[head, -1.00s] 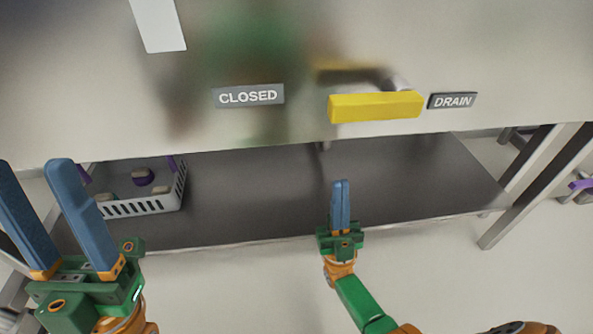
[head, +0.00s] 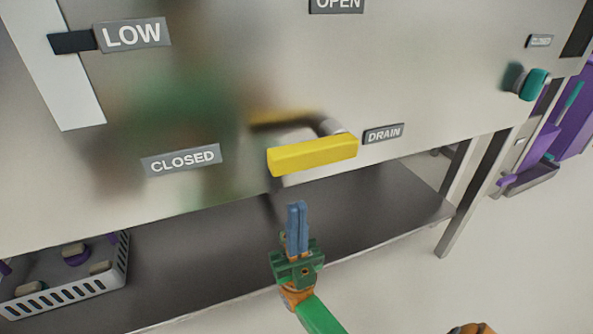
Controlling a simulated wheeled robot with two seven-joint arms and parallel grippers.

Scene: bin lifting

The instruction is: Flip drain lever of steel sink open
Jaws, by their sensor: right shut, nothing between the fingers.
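The drain lever (head: 312,156) is a yellow bar on the front panel of the steel sink (head: 230,90). It lies roughly level, tilted in the picture, and reaches left from its pivot near the DRAIN label (head: 384,134) toward the CLOSED label (head: 181,160). An OPEN label (head: 337,4) shows at the top edge, above the lever. My right gripper (head: 297,206) is shut and empty, with its blue fingers pointing up. Its tips appear just below the lever in the picture; I see no contact. My left gripper is out of view.
A dark shelf (head: 200,240) runs under the sink, with a grey basket (head: 85,290) of small items at left. A teal knob (head: 533,84) sticks out of the panel at right. A sink leg (head: 478,190) and a purple object (head: 560,140) stand beyond.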

